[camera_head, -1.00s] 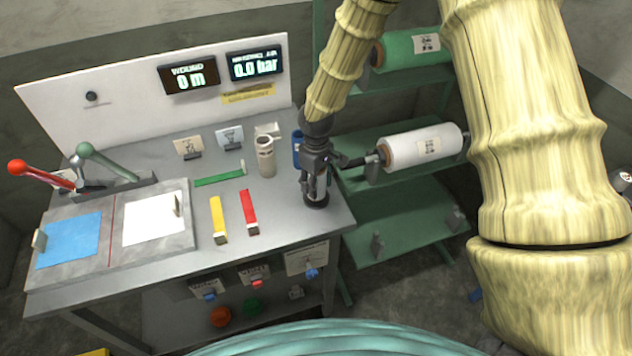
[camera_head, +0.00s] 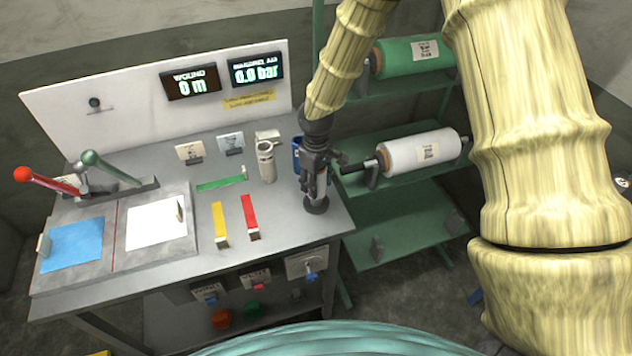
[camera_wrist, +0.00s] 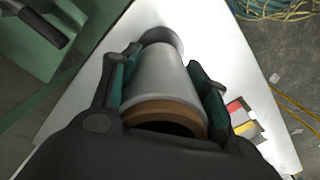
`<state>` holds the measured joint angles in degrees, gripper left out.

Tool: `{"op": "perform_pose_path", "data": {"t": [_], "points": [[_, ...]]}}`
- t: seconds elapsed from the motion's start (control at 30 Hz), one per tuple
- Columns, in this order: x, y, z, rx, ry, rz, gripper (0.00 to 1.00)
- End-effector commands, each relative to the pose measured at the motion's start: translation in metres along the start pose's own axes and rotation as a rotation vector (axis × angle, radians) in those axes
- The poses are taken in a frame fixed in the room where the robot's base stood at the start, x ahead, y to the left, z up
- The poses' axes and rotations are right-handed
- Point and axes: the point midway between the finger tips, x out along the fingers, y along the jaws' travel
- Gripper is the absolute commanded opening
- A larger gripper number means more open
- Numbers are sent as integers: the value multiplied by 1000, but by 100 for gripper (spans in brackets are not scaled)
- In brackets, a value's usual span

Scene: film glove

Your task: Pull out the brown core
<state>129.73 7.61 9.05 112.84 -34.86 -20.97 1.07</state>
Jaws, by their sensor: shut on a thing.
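The brown core (camera_wrist: 165,115) shows in the wrist view as a brown ring at the near end of an upright grey-white roll (camera_wrist: 160,75). The roll stands on a dark round base (camera_wrist: 162,38) at the table's right end, and the base also shows in the head view (camera_head: 317,205). My gripper (camera_wrist: 165,80) comes down from above, with its green-padded fingers on both sides of the roll. It is shut on the roll. In the head view my gripper (camera_head: 317,175) hides most of the roll. The core inside the film is hidden.
A green shelf rack (camera_head: 400,245) stands right of the table, holding a white roll (camera_head: 425,150) and a green roll (camera_head: 412,52). A blue mug (camera_head: 297,155) and a beige cylinder (camera_head: 266,165) stand close left of my gripper. Yellow (camera_head: 219,222) and red (camera_head: 249,215) strips lie in front.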

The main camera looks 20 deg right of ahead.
Motion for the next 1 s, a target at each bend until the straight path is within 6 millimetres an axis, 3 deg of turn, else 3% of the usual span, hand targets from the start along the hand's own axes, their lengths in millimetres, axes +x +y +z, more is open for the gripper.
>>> {"op": "perform_pose_path", "data": {"t": [1.0], "points": [[-32,0,0,0,-1,0,22]]}}
